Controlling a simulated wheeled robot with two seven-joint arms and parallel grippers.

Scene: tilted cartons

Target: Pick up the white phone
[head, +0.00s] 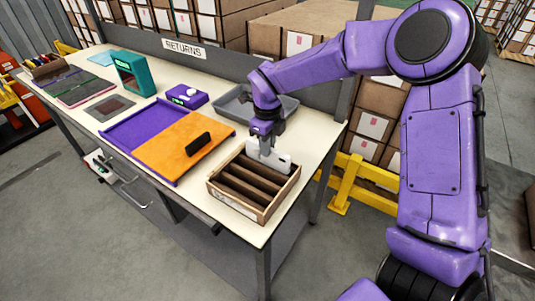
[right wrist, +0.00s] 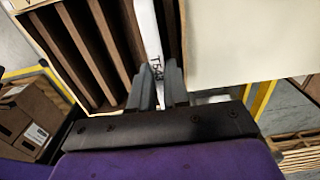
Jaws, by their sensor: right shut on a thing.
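The white phone (head: 281,161) stands on edge at the far side of a wooden slotted box (head: 236,212). My right gripper (head: 266,146) is above that side of the box and shut on the white phone. In the right wrist view the phone (right wrist: 149,40) shows edge-on between the fingers (right wrist: 160,88), with a printed label reading like "T543". Its lower part is hidden by the box and dividers, so I cannot tell whether it still touches the slot. My left gripper is out of view.
A black phone-like object (head: 198,143) lies on the orange mat (head: 170,150) beside a purple tray area (head: 135,125). A grey tray (head: 235,104) sits behind my right gripper. A purple device (head: 187,95) and teal device (head: 133,73) stand farther left. The bench's back panel is close behind.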

